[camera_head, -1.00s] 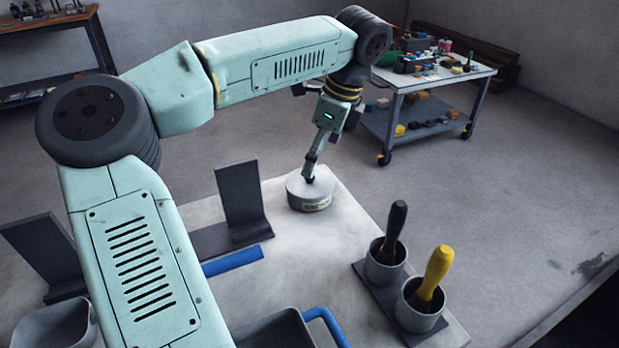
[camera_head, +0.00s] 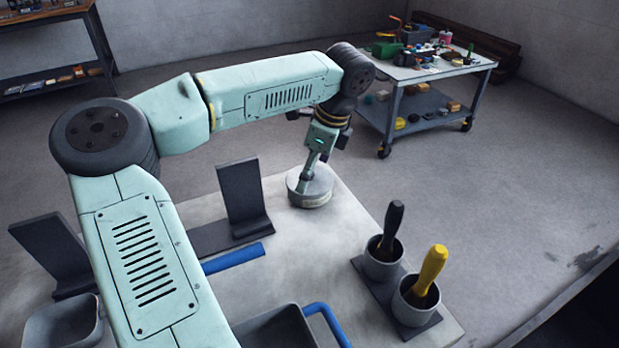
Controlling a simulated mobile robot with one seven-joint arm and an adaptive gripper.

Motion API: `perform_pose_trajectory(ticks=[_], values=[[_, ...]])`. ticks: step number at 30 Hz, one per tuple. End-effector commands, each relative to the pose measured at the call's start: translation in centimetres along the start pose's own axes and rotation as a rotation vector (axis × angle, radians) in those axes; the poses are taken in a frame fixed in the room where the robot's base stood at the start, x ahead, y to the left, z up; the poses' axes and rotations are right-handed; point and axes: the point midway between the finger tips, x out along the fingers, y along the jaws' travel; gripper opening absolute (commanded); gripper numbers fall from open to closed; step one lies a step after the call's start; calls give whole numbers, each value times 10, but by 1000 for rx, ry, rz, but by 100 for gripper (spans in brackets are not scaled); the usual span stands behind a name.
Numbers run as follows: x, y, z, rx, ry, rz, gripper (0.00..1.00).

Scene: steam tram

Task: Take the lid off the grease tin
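The grease tin (camera_head: 312,203) is a low, round, pale grey tin standing upright near the far edge of the worktable. Its flat grey lid (camera_head: 318,187) sits on top, with no clear gap seen between lid and tin. My gripper (camera_head: 302,188) points down onto the left part of the lid and appears to touch it or be very close. The fingertips are small and overlap from this angle, so I cannot tell whether they are open or closed on the lid.
The worktable (camera_head: 285,235) also holds a dark bookend-like stand (camera_head: 244,198), a blue bar (camera_head: 233,259), a grey bin (camera_head: 275,330) with a blue handle, and two cups with a black-handled (camera_head: 392,225) and a yellow-handled tool (camera_head: 431,268). A trolley (camera_head: 425,75) stands behind.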

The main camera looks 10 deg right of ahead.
Motion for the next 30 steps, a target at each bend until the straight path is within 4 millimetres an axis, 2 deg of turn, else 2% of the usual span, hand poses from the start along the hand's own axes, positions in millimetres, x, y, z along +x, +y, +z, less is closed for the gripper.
perform_pose_trajectory(ticks=[2, 30], values=[[0, 0, 0, 0, 0, 0, 79], [4, 3, -1, 4, 1, 12, 16]])
